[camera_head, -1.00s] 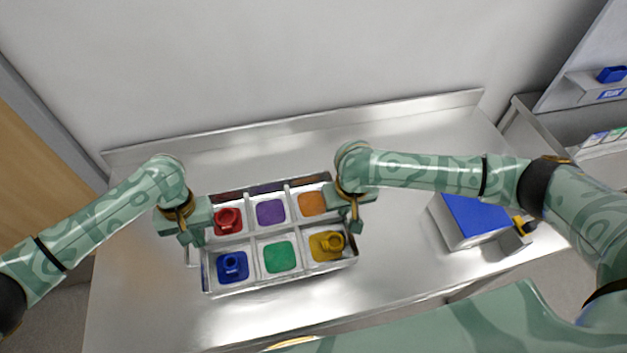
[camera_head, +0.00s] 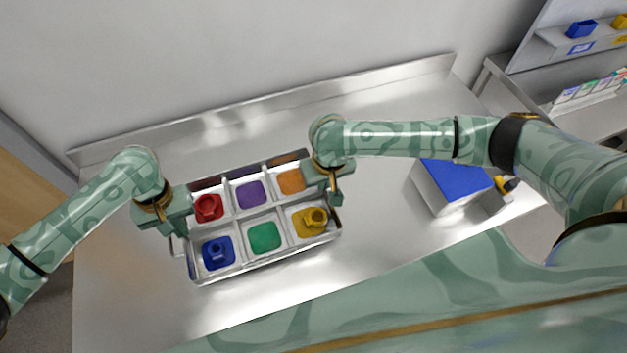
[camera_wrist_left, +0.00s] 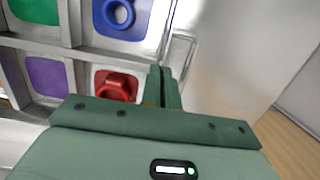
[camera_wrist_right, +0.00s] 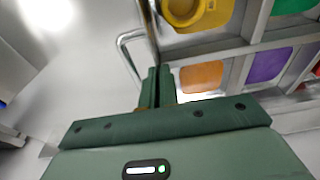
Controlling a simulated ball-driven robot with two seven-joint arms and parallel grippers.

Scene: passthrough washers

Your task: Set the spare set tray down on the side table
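The spare set tray (camera_head: 285,253) is a metal tray with coloured compartments. Red (camera_head: 208,207), blue (camera_head: 217,251) and yellow (camera_head: 313,220) pieces sit in their matching compartments; the purple, orange and green ones look empty. It lies on or just over a steel table (camera_head: 380,262); I cannot tell if it touches. My left gripper (camera_wrist_left: 163,88) is shut on the tray's wire handle (camera_wrist_left: 186,45) at the left end. My right gripper (camera_wrist_right: 158,86) is shut on the handle (camera_wrist_right: 124,42) at the right end. My fingers hide part of both handles.
A grey box with a blue top (camera_head: 455,185) stands on the table to the right. A raised backsplash (camera_head: 270,105) runs along the wall. Another bench with a shelf (camera_head: 575,50) holding bins is at the far right. The steel in front of the tray is clear.

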